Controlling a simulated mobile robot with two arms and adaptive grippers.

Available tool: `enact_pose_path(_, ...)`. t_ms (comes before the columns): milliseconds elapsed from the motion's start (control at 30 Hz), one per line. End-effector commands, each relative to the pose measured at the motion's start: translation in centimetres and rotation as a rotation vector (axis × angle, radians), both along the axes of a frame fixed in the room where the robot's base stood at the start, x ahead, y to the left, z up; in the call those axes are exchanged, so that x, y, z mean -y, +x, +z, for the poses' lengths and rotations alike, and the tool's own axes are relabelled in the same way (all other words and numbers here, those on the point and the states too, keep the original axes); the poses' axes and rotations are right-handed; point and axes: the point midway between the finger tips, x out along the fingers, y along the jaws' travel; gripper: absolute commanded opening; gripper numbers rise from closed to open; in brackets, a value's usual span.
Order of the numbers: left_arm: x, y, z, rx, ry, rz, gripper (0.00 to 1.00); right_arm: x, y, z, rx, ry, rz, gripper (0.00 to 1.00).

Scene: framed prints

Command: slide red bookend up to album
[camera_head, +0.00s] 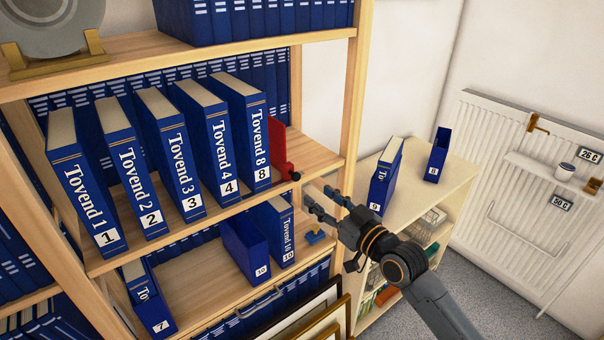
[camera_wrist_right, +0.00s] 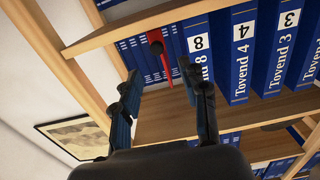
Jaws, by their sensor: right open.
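The red bookend (camera_head: 279,140) stands upright on the middle shelf, just right of the blue album Tovend 8 (camera_head: 240,132), the last of a row with Tovend 1 to 4. I cannot tell whether bookend and album touch. A dark knob shows at the bookend's front. In the right wrist view, turned upside down, the bookend (camera_wrist_right: 188,78) shows beside album 8 (camera_wrist_right: 199,45). My right gripper (camera_head: 319,202) is open and empty, in front of the shelf's right end, apart from the bookend. It also shows in the right wrist view (camera_wrist_right: 163,82). My left gripper is out of view.
A wooden upright (camera_head: 354,100) bounds the shelf on the right. The shelf below holds a few blue albums and slipcases (camera_head: 245,245). A low cabinet (camera_head: 430,190) with album 9 (camera_head: 382,180) stands at right. Framed prints (camera_head: 305,318) lean below.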

Motion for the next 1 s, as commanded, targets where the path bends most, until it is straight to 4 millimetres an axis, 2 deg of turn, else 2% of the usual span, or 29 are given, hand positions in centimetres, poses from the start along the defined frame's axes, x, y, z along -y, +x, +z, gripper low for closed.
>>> enact_pose_path(67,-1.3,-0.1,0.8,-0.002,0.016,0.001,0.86,-1.1,1.6,0.5,0.001,0.001,-0.001,0.44)
enact_pose_path(167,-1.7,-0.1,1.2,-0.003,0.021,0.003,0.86,-2.3,3.2,0.4,-0.001,0.001,-0.001,0.44)
enact_pose_path(433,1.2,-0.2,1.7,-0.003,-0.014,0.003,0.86,-4.8,6.7,0.2,0.001,-0.001,0.000,0.44)
enact_pose_path(633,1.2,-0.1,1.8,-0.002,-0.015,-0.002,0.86,-5.5,7.7,0.0,0.000,0.000,-0.001,0.44)
enact_pose_path(933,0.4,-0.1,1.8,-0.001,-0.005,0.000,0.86,-5.6,7.9,0.0,0.000,-0.001,-0.001,0.44)
enact_pose_path(967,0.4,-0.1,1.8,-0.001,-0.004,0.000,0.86,-5.6,7.9,0.0,0.000,-0.001,-0.001,0.40)
enact_pose_path(1000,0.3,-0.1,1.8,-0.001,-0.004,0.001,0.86,-5.6,7.8,0.0,0.000,-0.001,-0.001,0.31)
